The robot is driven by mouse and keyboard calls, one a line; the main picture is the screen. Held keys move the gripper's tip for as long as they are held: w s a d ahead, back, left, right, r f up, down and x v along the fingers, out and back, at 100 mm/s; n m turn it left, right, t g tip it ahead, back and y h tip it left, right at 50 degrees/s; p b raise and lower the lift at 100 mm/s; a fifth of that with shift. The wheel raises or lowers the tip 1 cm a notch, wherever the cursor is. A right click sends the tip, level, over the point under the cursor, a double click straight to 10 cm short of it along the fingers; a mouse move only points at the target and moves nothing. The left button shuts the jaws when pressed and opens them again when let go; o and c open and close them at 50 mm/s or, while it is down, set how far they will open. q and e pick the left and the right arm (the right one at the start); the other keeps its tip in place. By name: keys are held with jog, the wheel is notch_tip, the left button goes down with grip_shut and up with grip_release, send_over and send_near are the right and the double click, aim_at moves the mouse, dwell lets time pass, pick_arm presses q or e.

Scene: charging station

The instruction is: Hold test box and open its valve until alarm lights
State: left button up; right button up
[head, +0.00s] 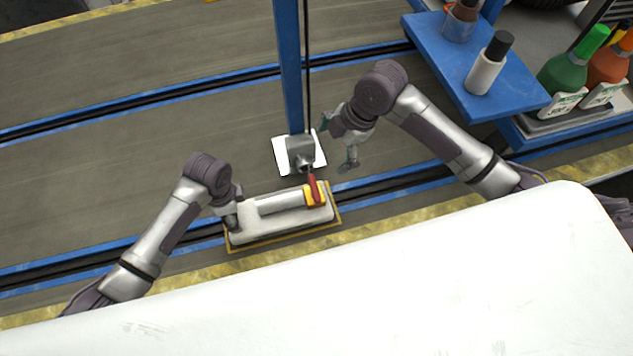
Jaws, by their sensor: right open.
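The test box (283,229) is a light, flat box with a yellow-brown edge, lying beyond the white surface. A silver cylinder (279,203) lies on its top, with a yellow block and a red handle (314,187), likely the valve, at its right end. My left gripper (232,224) is at the box's left end, pointing down; its fingers are mostly hidden, so I cannot tell whether they grip it. My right gripper (337,143) is open and empty, above and to the right of the red handle, apart from it. No lit alarm can be made out.
A blue post (288,75) with a grey block (300,150) on a white plate stands just behind the box. A blue shelf (440,60) with bottles is at the upper right. A large white surface (400,290) fills the front. Grey floor is open at the left.

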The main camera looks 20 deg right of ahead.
aim_at(315, 187)
jog(key=a+f, duration=0.1)
jog(key=f, duration=0.2)
jog(key=s+a+f+m+g, duration=0.1)
jog(key=a+f, duration=0.1)
jog(key=f, duration=0.2)
jog(key=s+a+f+m+y, duration=0.1)
jog(key=f, duration=0.2)
jog(key=shift+s+a+f+g, duration=0.25)
jog(key=shift+f+g, duration=0.05)
jog(key=c, duration=1)
